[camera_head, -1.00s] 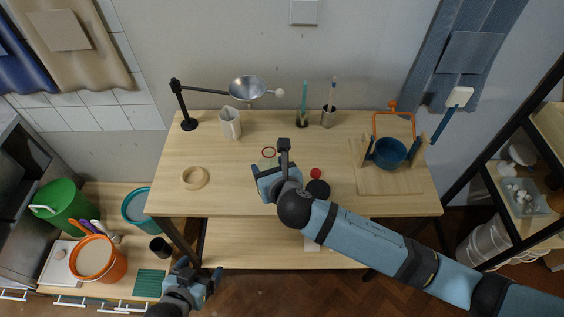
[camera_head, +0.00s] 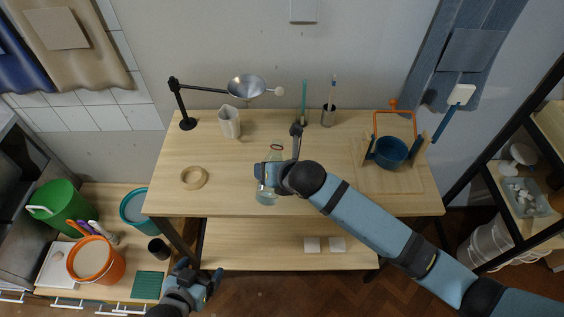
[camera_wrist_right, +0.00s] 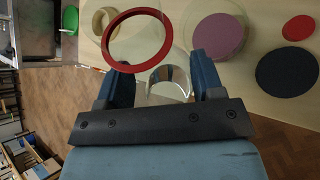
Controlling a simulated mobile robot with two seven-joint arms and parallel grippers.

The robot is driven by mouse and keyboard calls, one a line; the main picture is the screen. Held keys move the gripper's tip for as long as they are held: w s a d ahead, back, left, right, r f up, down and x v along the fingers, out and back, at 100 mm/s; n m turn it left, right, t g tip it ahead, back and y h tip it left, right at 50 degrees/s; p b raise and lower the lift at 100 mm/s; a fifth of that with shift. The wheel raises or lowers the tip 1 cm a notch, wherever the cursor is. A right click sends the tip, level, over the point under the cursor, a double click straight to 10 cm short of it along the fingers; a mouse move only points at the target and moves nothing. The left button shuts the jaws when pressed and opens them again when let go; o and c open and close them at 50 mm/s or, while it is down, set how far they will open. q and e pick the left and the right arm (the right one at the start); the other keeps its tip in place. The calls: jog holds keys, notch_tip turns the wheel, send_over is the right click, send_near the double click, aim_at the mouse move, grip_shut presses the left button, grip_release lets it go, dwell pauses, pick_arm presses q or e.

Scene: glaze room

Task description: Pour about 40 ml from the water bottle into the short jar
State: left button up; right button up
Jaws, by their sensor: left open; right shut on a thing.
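The water bottle (camera_head: 274,157) is clear glass with a red ring at its mouth, near the middle of the table in the head view. My right gripper (camera_head: 266,173) is shut on it from the right. In the right wrist view the red mouth ring (camera_wrist_right: 108,42) is close, just above the fingers (camera_wrist_right: 165,78). I cannot tell whether its base touches the table. A faint clear outline around a purple disc (camera_wrist_right: 218,37) may be the short jar; in the head view my right arm hides that spot. My left gripper (camera_head: 192,283) is open and empty, low at the left, off the table.
A wooden ring (camera_head: 194,178) lies left on the table (camera_head: 230,200). Red (camera_wrist_right: 298,28) and dark (camera_wrist_right: 287,78) discs lie beside the purple one.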

jog(key=shift+w+r+m+g, duration=0.3)
jog(key=shift+r+g, duration=0.2)
jog(key=shift+r, duration=0.15)
jog(key=shift+s+f+m+g+y, duration=0.15)
jog(key=shift+f+m+g+y, duration=0.25)
jog(key=shift+g, duration=0.4)
jog(key=shift+s+a+r+m+g+y+p, duration=0.15)
jog(key=shift+s+r+m+g+y+p, duration=0.25)
jog(key=shift+g, duration=0.3)
jog(key=shift+f+g, duration=0.25)
jog(key=shift+g, duration=0.15)
jog(key=shift+s+a+f+m+g+y, duration=0.15)
jog(key=shift+f+m+g+y, duration=0.3)
jog(key=shift+f+g, duration=0.45)
jog(key=shift+s+f+m+g+y, duration=0.2)
jog(key=shift+f+m+g+y, duration=0.05)
jog(key=shift+f+g, duration=0.15)
jog(key=shift+r+m+g+p, duration=0.3)
jog(key=shift+g, duration=0.1)
jog(key=shift+r+m+g+y, duration=0.3)
jog(key=shift+r+g+y, duration=0.3)
jog(key=shift+r+g, duration=0.1)
